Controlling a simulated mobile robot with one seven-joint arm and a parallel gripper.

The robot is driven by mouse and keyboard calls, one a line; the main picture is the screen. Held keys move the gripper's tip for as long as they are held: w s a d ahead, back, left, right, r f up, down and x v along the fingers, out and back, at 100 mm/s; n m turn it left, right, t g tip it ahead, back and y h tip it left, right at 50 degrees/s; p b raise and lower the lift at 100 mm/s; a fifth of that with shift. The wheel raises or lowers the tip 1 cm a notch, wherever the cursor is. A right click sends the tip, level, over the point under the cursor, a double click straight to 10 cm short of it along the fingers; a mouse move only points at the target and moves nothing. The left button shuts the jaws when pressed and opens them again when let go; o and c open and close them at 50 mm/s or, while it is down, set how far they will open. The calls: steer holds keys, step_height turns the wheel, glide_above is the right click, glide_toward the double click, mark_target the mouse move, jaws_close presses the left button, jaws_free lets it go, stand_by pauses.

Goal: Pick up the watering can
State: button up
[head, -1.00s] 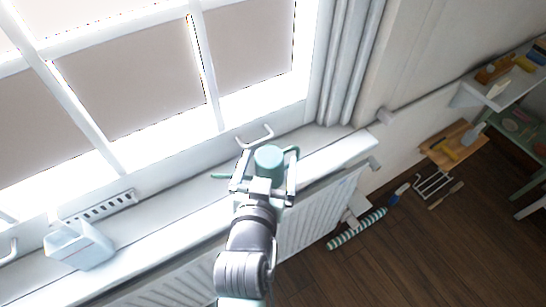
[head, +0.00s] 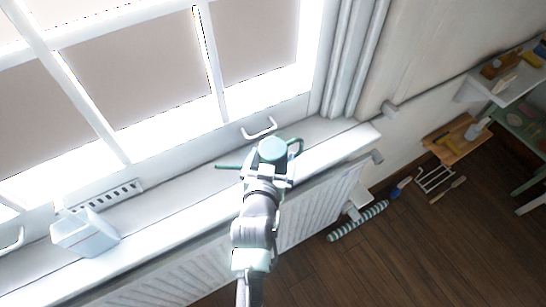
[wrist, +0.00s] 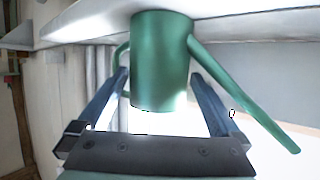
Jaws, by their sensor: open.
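The green watering can (head: 272,150) stands on the white windowsill (head: 190,190) in the head view. Its thin spout points left and its handle is on the right. In the wrist view the can (wrist: 160,60) appears between the two fingers of my gripper (wrist: 160,78), with the spout slanting to the right and the handle at the left. My gripper (head: 266,177) is open at the can's near side. I cannot tell whether either finger touches it. The can's lower part is hidden by my gripper in the head view.
A pale container (head: 85,233) stands on the sill at the left. A window handle (head: 259,128) is behind the can. A radiator (head: 310,215) is below the sill. A striped roll (head: 358,221) lies on the floor at the right, near shelves (head: 512,82) with small items.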

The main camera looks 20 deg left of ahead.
steer(key=shift+x, duration=2.15)
steer(key=shift+d+f, duration=0.1)
steer(key=c, duration=1.4)
jaws_close()
steer(key=shift+r, duration=0.3)
